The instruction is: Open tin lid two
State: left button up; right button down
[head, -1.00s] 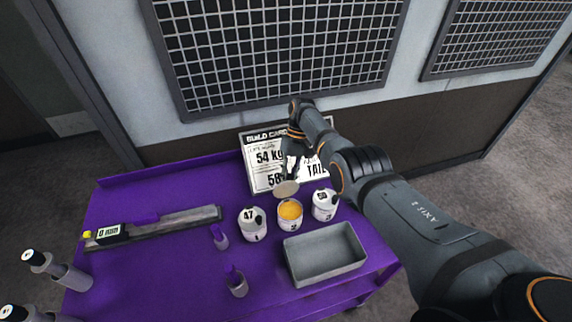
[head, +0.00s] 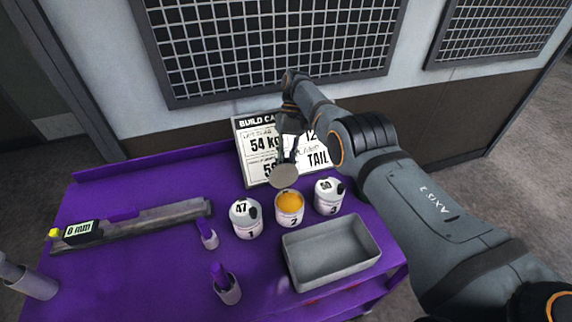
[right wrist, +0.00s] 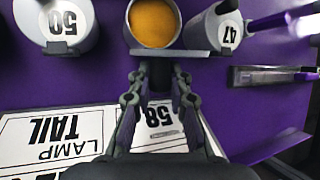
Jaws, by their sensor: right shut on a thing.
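Tin two (head: 290,219) is a white tin standing in the middle of a row of three on the purple cart. It is open, and its orange-yellow contents (right wrist: 154,22) show. My right gripper (head: 286,161) is behind and above it, shut on a round grey lid (head: 284,176). The lid is tilted, clear of the tin's mouth in the head view. In the right wrist view the lid (right wrist: 178,53) is a thin grey bar at my right fingertips (right wrist: 161,72).
Lidded tins marked 47 (head: 245,220) and 50 (head: 328,198) stand close on either side. A grey tray (head: 330,252) is in front, a build card (head: 262,158) behind. A measuring rail (head: 150,224) and small cups (head: 227,289) are at left.

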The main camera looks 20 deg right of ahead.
jog(key=shift+w+r, duration=0.1)
jog(key=shift+r, duration=0.15)
jog(key=c, duration=1.4)
grip_release()
jog(key=shift+o, duration=0.9)
jog(key=shift+f, duration=0.1)
